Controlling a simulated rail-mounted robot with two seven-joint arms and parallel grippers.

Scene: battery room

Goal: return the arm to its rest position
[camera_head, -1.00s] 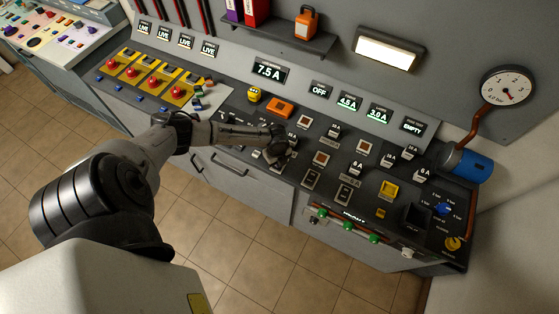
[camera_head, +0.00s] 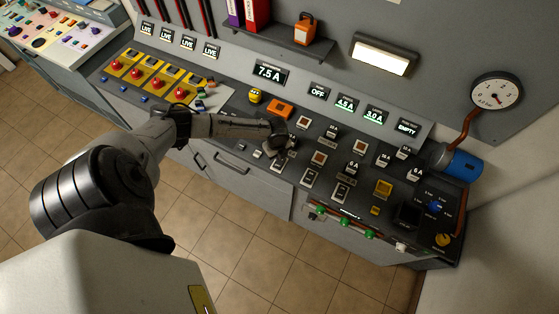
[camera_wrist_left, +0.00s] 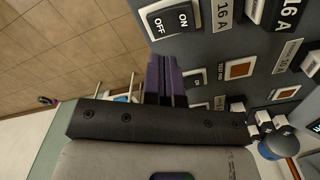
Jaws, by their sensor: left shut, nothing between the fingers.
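My left arm (camera_head: 225,125) reaches from the lower left across to the dark control panel in the head view. Its gripper (camera_head: 279,160) is over the front middle of the panel, among the rocker switches and orange-lit square buttons. In the left wrist view the gripper fingers (camera_wrist_left: 163,80) are shut together with nothing between them. Whether the fingertips touch the panel cannot be told. My right gripper is not in view.
A shelf (camera_head: 285,40) with binders and an orange padlock-shaped item (camera_head: 304,28) is above the panel. Red knobs (camera_head: 135,73) on yellow plates are at the left. A gauge (camera_head: 496,91) and a blue cylinder (camera_head: 463,163) are at the right. Open tiled floor (camera_head: 245,250) lies in front.

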